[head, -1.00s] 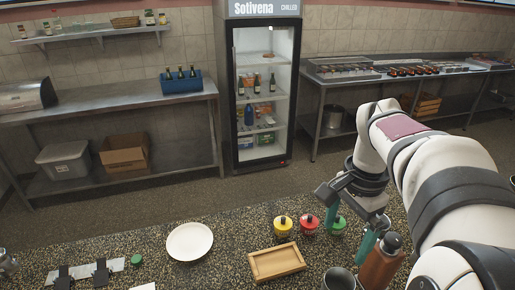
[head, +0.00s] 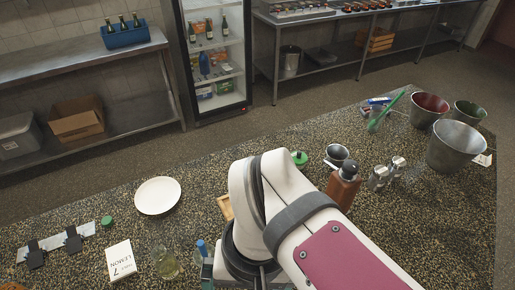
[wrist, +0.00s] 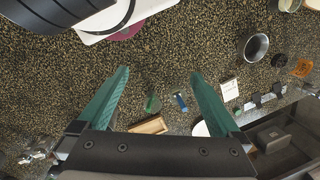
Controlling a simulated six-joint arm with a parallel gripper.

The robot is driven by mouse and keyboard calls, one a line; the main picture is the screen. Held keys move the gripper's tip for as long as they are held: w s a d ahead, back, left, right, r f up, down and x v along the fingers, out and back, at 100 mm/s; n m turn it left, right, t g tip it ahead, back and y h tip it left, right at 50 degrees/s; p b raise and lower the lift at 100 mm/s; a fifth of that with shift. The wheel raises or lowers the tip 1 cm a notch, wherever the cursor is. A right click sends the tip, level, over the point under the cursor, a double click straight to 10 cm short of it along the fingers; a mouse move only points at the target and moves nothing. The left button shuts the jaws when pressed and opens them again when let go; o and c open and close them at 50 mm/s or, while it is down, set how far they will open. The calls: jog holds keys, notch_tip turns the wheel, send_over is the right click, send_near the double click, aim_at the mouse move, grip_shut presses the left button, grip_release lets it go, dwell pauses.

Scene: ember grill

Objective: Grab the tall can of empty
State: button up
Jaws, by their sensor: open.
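I cannot pick out a tall can for certain in either view. My gripper (wrist: 160,73) is open and empty in the wrist view, its two green fingers spread above the speckled counter. Between and beyond the fingers in the wrist view lie a small blue item (wrist: 180,102), a dark green item (wrist: 152,103) and a wooden tray (wrist: 149,125). A tall brown bottle with a dark cap (head: 342,188) stands right of my arm in the head view. A blue-capped bottle (head: 203,256) stands left of it, partly cut off.
A glass jar (head: 166,264), a white lemon box (head: 121,260) and a white plate (head: 158,195) are on the left of the counter. A metal cup (head: 337,152), shakers (head: 380,177) and a metal bucket (head: 455,147) are on the right.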

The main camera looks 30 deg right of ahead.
jog(key=w+d+n+g+h, duration=0.2)
jog(key=w+d+n+h, duration=0.4)
jog(key=w+n+h, duration=0.35)
jog(key=w+d+n+g+h, duration=0.1)
jog(key=w+d+n+h, duration=0.5)
jog(key=w+n, duration=0.5)
notch_tip(320, 180, down, 14)
jog(key=s+f, duration=0.1)
jog(key=s, duration=0.1)
jog(key=shift+y, duration=0.35)
jog(key=x, duration=1)
jog(key=r+x, duration=0.1)
jog(key=x, duration=0.5)
jog(key=shift+s+d, duration=0.1)
jog(key=shift+d, duration=0.15)
jog(key=c, duration=1)
